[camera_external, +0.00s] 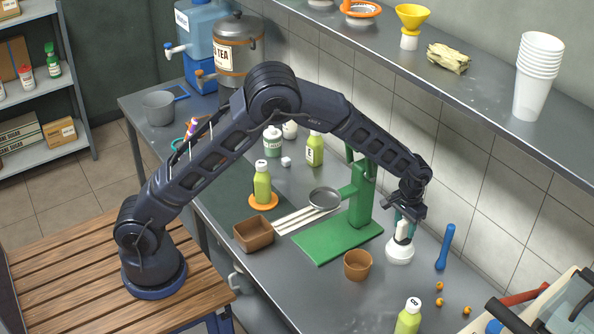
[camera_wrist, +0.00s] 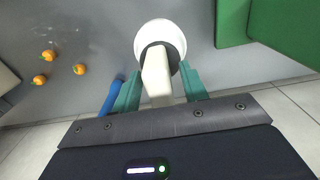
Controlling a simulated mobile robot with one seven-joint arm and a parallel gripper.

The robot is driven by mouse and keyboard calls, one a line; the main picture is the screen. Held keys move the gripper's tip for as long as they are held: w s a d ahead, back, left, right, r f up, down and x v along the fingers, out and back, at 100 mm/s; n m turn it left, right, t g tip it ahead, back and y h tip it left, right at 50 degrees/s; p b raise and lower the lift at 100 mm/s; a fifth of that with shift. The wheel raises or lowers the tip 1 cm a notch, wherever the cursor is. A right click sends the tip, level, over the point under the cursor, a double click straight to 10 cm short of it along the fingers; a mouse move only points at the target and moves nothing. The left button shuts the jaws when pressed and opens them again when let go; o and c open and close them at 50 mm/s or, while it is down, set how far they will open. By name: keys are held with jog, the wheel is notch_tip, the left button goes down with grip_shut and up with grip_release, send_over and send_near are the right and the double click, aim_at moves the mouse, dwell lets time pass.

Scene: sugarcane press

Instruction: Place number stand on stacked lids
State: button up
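My gripper (camera_external: 404,222) is at the right of the counter, pointing down. Its teal fingers (camera_wrist: 160,82) stand on both sides of a pale upright block (camera_wrist: 157,77), which I take to be the number stand, also seen in the external view (camera_external: 402,231). A narrow gap shows beside the block, so the fingers look open around it. The block stands over a dark ring on a white round base (camera_external: 400,253), also in the wrist view (camera_wrist: 172,32). This base may be the stacked lids; I cannot tell where stand and lids separate. No number is readable.
A green press (camera_external: 361,200) stands close left of the gripper. A brown cup (camera_external: 357,265) is left of the white base. A blue rod (camera_external: 445,247) and small orange fruits (camera_external: 439,287) lie to the right. The wall shelf (camera_external: 470,85) overhangs behind.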

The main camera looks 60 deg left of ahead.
notch_tip(320, 180, up, 12)
jog(key=shift+r, duration=0.15)
dwell(0.6)
dwell(0.4)
jog(key=s+a+r+m+t, duration=0.1)
jog(key=s+a+r+m, duration=0.35)
jog(key=s+r, duration=0.7)
jog(key=s+a+r+t, duration=0.2)
jog(key=s+a+r, duration=0.4)
jog(key=s+a, duration=0.45)
jog(key=s+a+n, duration=0.2)
jog(key=s+a, duration=0.6)
jog(key=s, duration=0.3)
jog(key=s+a+n+t, duration=0.1)
jog(key=s+a+n, duration=0.1)
jog(key=s+a, duration=0.7)
jog(key=s, duration=0.3)
jog(key=shift+f+t, duration=0.25)
jog(key=shift+t, duration=0.05)
